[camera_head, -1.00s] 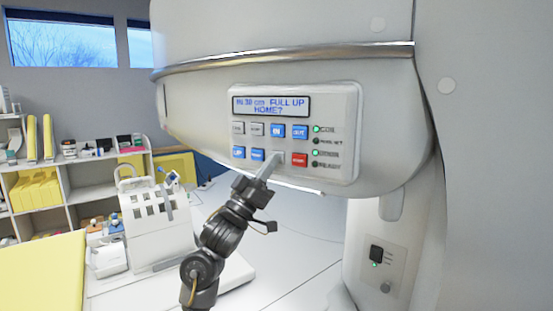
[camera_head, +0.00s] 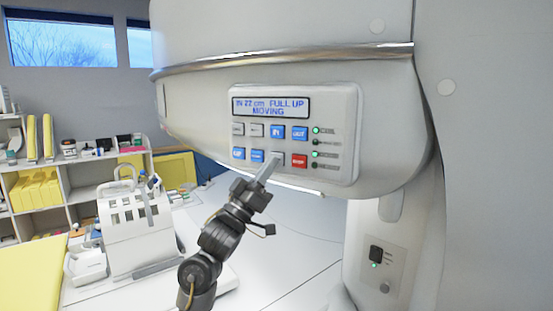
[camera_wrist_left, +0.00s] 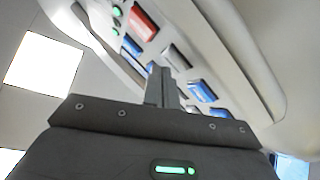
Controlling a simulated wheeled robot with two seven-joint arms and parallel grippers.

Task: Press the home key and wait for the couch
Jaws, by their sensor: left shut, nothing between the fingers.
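The control panel (camera_head: 345,110) is on the white magnet housing, its display (camera_head: 271,107) reading "IN 22 cm FULL UP MOVING". The grey key (camera_head: 277,158) left of the red key is at my left gripper's tip; I take it as the home key, its label unreadable. My left gripper (camera_head: 269,168) is shut and empty, pointing up at that key. In the left wrist view the shut fingers (camera_wrist_left: 161,87) are just below the keys; I cannot tell whether they touch. The couch seems to be the white slab with a yellow pad (camera_head: 35,265), lower left. My right gripper is not in view.
A white coil-like box (camera_head: 138,232) with a handle stands on the slab. Shelves (camera_head: 70,185) with yellow items are behind it at left. A red key (camera_head: 299,161) is close to my fingertips. A small black switch (camera_head: 376,253) is on the lower housing.

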